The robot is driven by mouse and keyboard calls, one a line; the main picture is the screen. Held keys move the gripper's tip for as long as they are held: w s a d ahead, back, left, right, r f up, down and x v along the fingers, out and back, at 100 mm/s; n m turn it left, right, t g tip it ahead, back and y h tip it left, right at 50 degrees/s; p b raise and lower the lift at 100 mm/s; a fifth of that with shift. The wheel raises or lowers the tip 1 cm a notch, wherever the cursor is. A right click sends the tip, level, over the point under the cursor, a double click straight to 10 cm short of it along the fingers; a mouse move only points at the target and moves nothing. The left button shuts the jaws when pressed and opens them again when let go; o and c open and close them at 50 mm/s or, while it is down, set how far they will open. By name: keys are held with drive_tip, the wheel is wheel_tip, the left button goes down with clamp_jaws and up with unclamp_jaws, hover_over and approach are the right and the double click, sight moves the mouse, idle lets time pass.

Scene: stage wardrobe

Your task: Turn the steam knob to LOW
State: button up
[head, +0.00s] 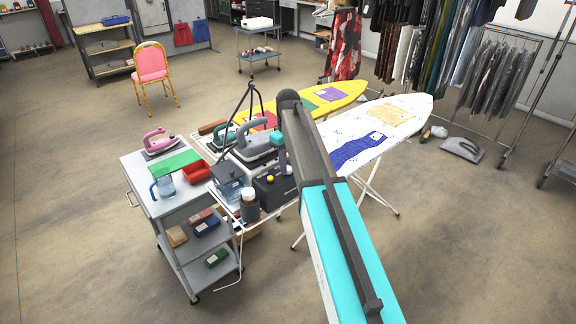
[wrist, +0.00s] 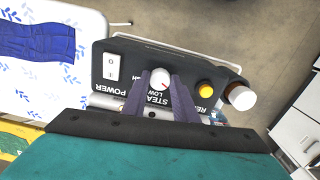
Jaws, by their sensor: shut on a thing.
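The steam knob (wrist: 159,78) is a small white round knob on a dark control panel (wrist: 125,55), which appears upside down in the wrist view. My gripper (wrist: 160,82) has one grey-purple finger on each side of the knob and is shut on it. A thin red mark shows on the knob, seemingly toward the lower right; its exact setting is hard to read. The words STEAM and LOW show below the knob, partly covered by the fingers. In the head view the dark steam unit (head: 268,193) stands by the ironing boards, partly behind my arm; the knob is not discernible there.
A white power switch (wrist: 112,66) and a yellow button (wrist: 205,90) flank the knob. A white-capped brown bottle (wrist: 238,97) stands close to the panel. Irons, a water tank (head: 229,178) and a grey cart (head: 150,190) crowd the left. The floor in front is open.

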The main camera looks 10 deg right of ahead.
drive_tip(key=m+b, duration=0.2)
drive_tip(key=m, duration=0.4)
drive_tip(key=shift+m, duration=0.3)
drive_tip(key=m+b, duration=0.1)
drive_tip(key=m, duration=0.4)
drive_tip(key=shift+m, duration=0.3)
drive_tip(key=shift+w, duration=0.1)
drive_tip(key=o, duration=1.1)
drive_tip(key=shift+c, duration=0.2)
drive_tip(key=shift+r, duration=0.1)
wheel_tip(320, 180, up, 14)
drive_tip(key=p, duration=0.5)
drive_tip(key=shift+p, duration=0.35)
